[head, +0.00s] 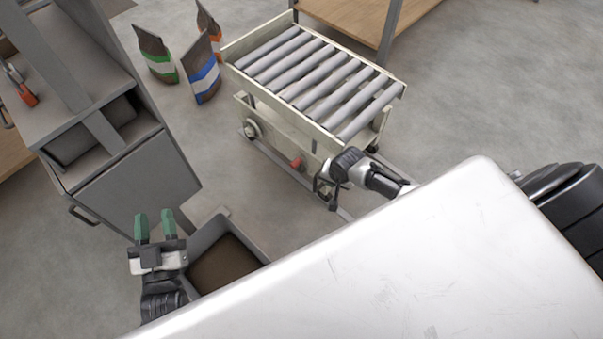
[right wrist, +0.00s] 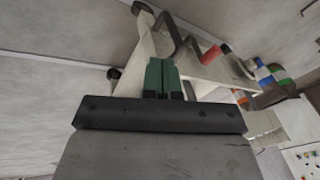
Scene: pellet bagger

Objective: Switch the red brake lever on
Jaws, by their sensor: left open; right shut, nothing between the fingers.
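The red brake lever (head: 297,163) is a small red part low on the side of the cream roller cart (head: 310,140). A red-tipped part, likely this lever, shows in the right wrist view (right wrist: 212,54), beyond and right of my fingers. My right gripper (right wrist: 160,75) is shut and empty, its green fingers together. In the head view my right wrist is beside the cart, right of the lever; its fingertips are hard to make out there. My left gripper (head: 155,222) is open and empty, away from the cart at lower left.
A grey machine (head: 130,180) stands at the left, with an orange-handled part (head: 22,92) on top. A grey bin (head: 262,252) with brown contents is beside my left gripper. Several bags, one with a blue band (head: 205,78), stand left of the cart. A wooden-topped bench (head: 350,15) is behind.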

